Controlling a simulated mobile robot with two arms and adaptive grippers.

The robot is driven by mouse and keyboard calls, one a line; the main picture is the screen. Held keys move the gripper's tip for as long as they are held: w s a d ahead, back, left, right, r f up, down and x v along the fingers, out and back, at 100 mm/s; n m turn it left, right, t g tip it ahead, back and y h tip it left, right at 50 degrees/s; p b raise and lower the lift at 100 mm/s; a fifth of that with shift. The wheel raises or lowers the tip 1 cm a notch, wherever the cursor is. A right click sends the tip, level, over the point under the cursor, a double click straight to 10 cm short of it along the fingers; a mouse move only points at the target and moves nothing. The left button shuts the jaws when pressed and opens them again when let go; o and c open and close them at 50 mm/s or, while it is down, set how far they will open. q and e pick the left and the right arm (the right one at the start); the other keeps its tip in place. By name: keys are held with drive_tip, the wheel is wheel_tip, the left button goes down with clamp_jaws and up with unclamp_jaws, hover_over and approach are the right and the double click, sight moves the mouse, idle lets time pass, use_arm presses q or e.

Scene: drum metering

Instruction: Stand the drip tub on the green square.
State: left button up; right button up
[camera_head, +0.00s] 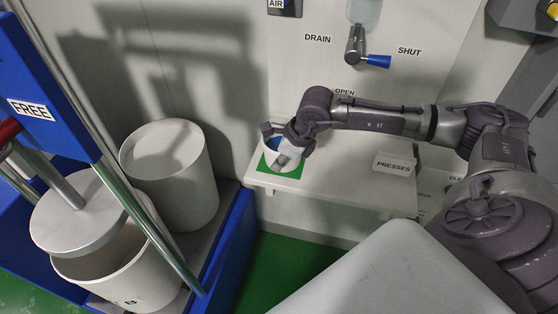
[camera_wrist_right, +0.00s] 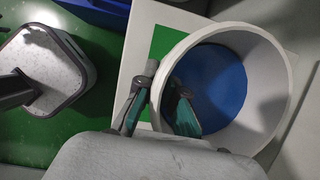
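The drip tub (camera_head: 270,153) is a white, open-topped round tub with a blue inside. It is upright over the green square (camera_head: 289,172) on the white shelf; I cannot tell whether its base rests fully there. In the right wrist view the tub (camera_wrist_right: 278,75) fills the right half, and part of the green square (camera_wrist_right: 166,42) shows at its left. My right gripper (camera_head: 284,148) has one finger outside and one inside the tub's near wall. Its fingertips (camera_wrist_right: 162,78) close in on that wall, so it appears shut on it. My left gripper is not in view.
The shelf (camera_head: 335,188) is bare right of the tub, up to a PRESSES label (camera_head: 394,165). A blue-handled drain valve (camera_head: 357,47) hangs above. At left are a blue frame (camera_head: 50,70), a grey drum (camera_head: 170,175) and an open drum (camera_head: 125,275) under a round plate.

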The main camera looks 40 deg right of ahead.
drive_tip(key=o, duration=0.3)
drive_tip(key=shift+o, duration=0.2)
drive_tip(key=shift+r, duration=0.1)
drive_tip(key=b+v, duration=0.1)
drive_tip(key=v, duration=1.1)
